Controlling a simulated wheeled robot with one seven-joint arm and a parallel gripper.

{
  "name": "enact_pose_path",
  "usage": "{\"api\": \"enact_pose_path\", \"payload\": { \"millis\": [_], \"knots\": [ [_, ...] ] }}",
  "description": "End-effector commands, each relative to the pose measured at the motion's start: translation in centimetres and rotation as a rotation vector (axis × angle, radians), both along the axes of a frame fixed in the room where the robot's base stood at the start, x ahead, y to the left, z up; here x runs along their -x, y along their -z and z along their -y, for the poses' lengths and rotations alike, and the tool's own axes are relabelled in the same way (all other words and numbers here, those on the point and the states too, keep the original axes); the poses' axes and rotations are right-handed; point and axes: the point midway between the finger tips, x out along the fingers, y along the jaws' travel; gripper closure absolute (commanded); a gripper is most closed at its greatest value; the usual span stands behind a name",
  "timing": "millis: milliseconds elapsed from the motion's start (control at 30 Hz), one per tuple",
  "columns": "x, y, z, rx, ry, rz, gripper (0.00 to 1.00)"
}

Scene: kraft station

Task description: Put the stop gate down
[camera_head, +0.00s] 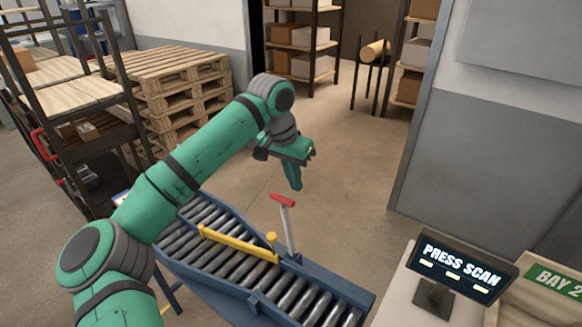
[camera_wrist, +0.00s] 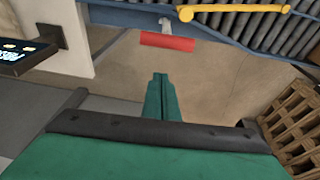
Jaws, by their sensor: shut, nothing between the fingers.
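A lever with a red handle (camera_head: 283,200) on a grey post stands at the conveyor's far side, beside that knob. In the wrist view the yellow bar (camera_wrist: 232,8) is at the top and the red handle (camera_wrist: 168,41) is below it. My gripper (camera_head: 296,187) is shut and empty, above and beyond the lever, pointing down. Its closed fingers (camera_wrist: 160,78) are apart from the red handle.
A screen reading "PRESS SCAN" (camera_head: 458,269) stands on a counter at the right, by a "BAY 2" sign (camera_head: 558,280). Stacked pallets (camera_head: 175,75) and a shelf cart (camera_head: 75,95) are at the left. The floor beyond the conveyor is clear.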

Motion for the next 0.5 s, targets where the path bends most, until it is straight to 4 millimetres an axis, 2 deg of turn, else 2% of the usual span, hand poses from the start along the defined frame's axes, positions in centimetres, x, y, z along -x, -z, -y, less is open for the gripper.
{"api": "enact_pose_path", "payload": {
  "millis": [200, 500],
  "knots": [
    [2.2, -0.1, -1.7, -0.001, -0.001, 0.0, 1.0],
    [3.2, -0.2, -2.3, 0.002, -0.001, 0.0, 1.0]
  ]
}}
